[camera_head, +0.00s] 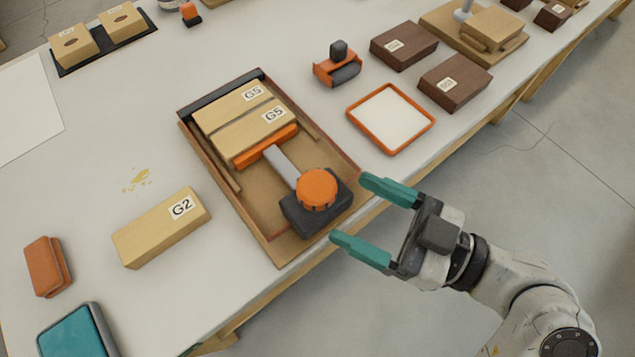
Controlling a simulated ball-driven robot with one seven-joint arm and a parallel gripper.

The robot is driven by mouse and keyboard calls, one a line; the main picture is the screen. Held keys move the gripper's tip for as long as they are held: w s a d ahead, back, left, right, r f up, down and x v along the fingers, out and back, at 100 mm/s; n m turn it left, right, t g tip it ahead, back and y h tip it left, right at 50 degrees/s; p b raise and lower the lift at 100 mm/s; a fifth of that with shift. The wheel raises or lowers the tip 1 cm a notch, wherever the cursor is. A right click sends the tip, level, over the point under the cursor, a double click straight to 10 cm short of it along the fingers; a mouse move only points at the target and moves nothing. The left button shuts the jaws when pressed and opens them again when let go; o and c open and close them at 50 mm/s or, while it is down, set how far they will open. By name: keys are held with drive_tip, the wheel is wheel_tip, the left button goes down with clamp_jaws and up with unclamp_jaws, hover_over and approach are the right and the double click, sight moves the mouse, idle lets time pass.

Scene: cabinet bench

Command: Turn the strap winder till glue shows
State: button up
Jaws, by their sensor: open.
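The strap winder has a round orange knob (317,188) on a dark block (306,210) at the near right end of a wooden tray (250,215). A grey bar (279,167) runs from it to an orange pusher (266,147). The pusher lies against two light wood blocks, both marked G5 (238,135), side by side in the tray. Whether the blocks touch, and any glue between them, I cannot tell. My gripper (347,212) is open and empty, its two teal fingers pointing left at the tray's near edge, to the right of the knob and apart from it.
A block marked G2 (160,227) lies left of the tray. An orange-rimmed white tray (391,118), an orange and black tool (337,68) and dark wood blocks (455,82) lie to the right. The bench edge runs under my gripper; open floor lies beyond it.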

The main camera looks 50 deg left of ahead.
sight(334, 199)
drive_tip(key=x, duration=0.7)
drive_tip(key=shift+c, duration=0.2)
drive_tip(key=c, duration=0.9)
